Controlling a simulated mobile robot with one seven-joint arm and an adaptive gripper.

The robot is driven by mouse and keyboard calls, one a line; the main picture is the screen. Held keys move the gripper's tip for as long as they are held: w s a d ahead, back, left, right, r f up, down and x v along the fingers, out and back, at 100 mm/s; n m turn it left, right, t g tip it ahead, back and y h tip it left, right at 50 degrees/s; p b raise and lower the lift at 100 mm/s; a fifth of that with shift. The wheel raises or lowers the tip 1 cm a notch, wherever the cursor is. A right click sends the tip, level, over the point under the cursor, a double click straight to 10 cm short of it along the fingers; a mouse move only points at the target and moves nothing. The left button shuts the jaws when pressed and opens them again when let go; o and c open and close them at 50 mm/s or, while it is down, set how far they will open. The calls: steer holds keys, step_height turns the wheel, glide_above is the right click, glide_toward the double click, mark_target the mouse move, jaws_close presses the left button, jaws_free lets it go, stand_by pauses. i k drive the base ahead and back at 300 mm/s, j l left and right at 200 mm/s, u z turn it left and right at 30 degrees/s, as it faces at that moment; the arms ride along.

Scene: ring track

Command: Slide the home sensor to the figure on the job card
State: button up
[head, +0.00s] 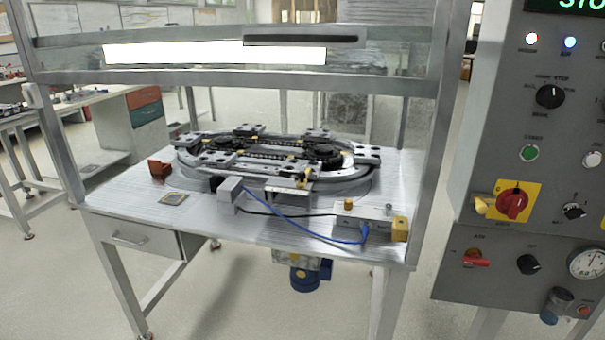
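The oval ring track (355,183) lies on the metal bench inside the framed enclosure. Several grey carriages sit around it, with dark wheels inside. At its front edge is a small bracket (300,179) with yellow and green parts, possibly the home sensor; it is too small to be sure. A small flat card-like piece (173,198) lies on the bench left of the track. I cannot tell whether it is the job card, and no figure on it is readable. My gripper is not in view.
A grey box (230,189) stands before the track, with a blue cable (300,228) running right to a light box (362,220). A control panel (535,170) with knobs fills the right. The bench's front left is clear.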

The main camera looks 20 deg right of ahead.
mark_target(304, 176)
steer(key=z, duration=2.25)
steer(key=u, duration=1.7)
steer(key=i+j+z, duration=0.1)
steer(key=i+z, duration=0.35)
steer(key=i, duration=0.2)
